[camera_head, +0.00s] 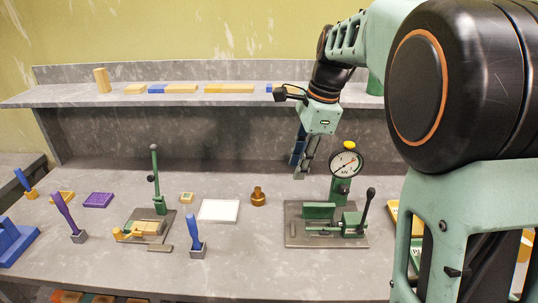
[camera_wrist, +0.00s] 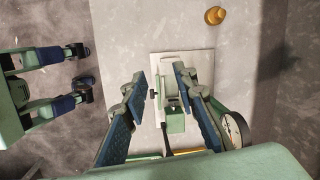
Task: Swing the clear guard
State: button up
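My gripper (camera_head: 302,172) hangs above the bench, behind and left of the dial-gauge fixture. In the wrist view my gripper (camera_wrist: 158,75) is open, with nothing between its fingers. The fixture has a grey base plate (camera_head: 297,238), a green block (camera_head: 318,211), a dark lever with a round knob (camera_head: 370,194) and a dial gauge (camera_head: 346,163) on a green post. In the wrist view the base plate (camera_wrist: 200,62) lies below the fingers, and the gauge (camera_wrist: 234,130) is partly hidden by one finger. I cannot make out a clear guard for certain in either view.
A second fixture with a green post (camera_head: 157,185) stands to the left. A white pad (camera_head: 219,211) and a brass knob (camera_head: 258,197) lie between the fixtures. Blue- and purple-handled tools stand at left. A shelf (camera_head: 200,99) with blocks runs behind my gripper.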

jog(key=s+a+r+n+t+y, duration=0.1)
jog(key=s+a+r+y, duration=0.1)
jog(key=a+r, duration=0.2)
jog(key=a, duration=0.3)
jog(key=shift+s+n, duration=0.2)
jog(key=shift+n, duration=0.2)
